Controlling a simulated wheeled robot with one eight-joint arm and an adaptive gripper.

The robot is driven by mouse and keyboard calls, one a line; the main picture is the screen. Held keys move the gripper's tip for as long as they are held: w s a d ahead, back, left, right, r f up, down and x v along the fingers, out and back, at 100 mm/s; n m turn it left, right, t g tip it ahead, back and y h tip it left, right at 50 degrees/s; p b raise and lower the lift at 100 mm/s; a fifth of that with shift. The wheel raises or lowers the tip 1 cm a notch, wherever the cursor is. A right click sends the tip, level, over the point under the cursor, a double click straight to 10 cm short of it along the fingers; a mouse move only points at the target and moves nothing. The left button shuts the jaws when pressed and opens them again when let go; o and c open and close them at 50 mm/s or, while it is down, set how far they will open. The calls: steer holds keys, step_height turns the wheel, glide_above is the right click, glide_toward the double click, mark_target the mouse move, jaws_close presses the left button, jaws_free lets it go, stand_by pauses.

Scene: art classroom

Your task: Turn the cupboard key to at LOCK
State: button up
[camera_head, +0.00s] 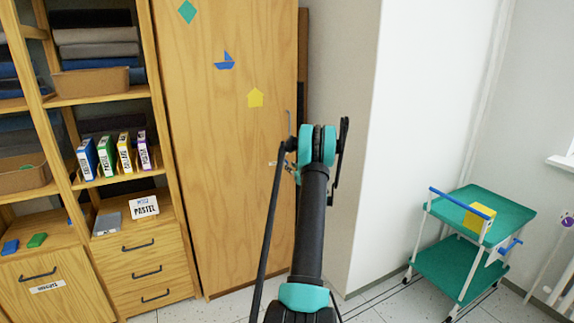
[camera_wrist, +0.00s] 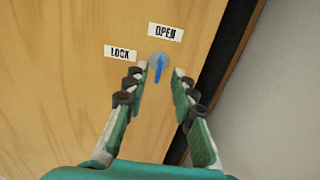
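The cupboard (camera_head: 222,150) has a tall wooden door with a teal diamond, a blue boat and a yellow house on it. In the wrist view, a blue key (camera_wrist: 158,70) sits in a round grey lock plate (camera_wrist: 152,60) on the door. The key stands nearly upright, towards the OPEN label (camera_wrist: 166,32). The LOCK label (camera_wrist: 120,53) is to its left. My gripper (camera_wrist: 159,74) is open, with one finger on each side of the key. I cannot tell whether either finger touches it. In the head view my arm hides the lock.
The door's right edge and a dark gap (camera_wrist: 230,55) lie close to the right finger. A wooden shelf unit (camera_head: 160,130) with boxes and drawers stands left of the cupboard. A teal trolley (camera_head: 452,265) stands at the right, with bare floor before it.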

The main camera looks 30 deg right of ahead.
steer(key=shift+w, duration=2.5)
jaws_close()
